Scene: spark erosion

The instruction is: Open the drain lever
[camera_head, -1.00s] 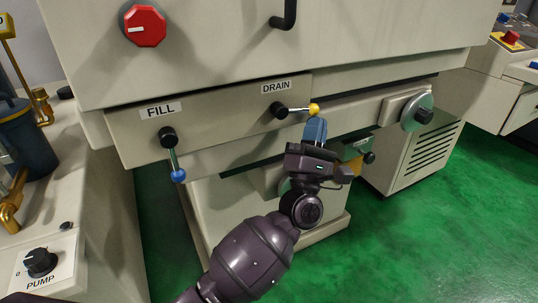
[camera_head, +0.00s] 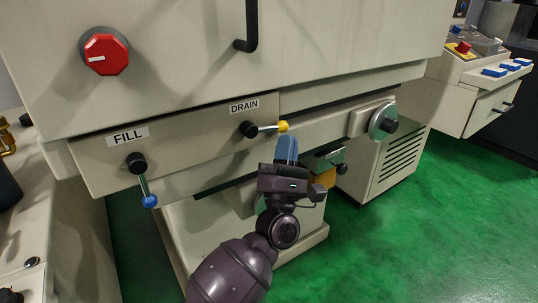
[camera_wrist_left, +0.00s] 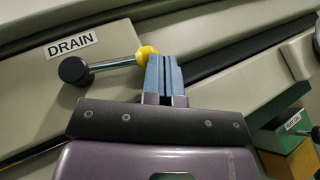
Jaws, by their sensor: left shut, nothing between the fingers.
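The drain lever (camera_head: 266,129) sits under the DRAIN label (camera_head: 244,106) on the machine's front panel. It has a black hub, a metal rod pointing right, nearly level, and a yellow knob at its end. It also shows in the left wrist view (camera_wrist_left: 112,65), with the yellow knob (camera_wrist_left: 147,53) close to my fingers. My left gripper (camera_head: 287,143) has blue fingers, shut with nothing between them, just below and right of the knob. In the wrist view the fingertips (camera_wrist_left: 162,59) are right beside the knob; I cannot tell whether they touch. My right gripper is not in view.
The fill lever (camera_head: 142,182) with a blue knob hangs downward at left. A round dial (camera_head: 383,121) is on the panel at right. A red knob (camera_head: 105,55) and a black handle (camera_head: 250,28) are above. Green floor (camera_head: 400,240) is clear at lower right.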

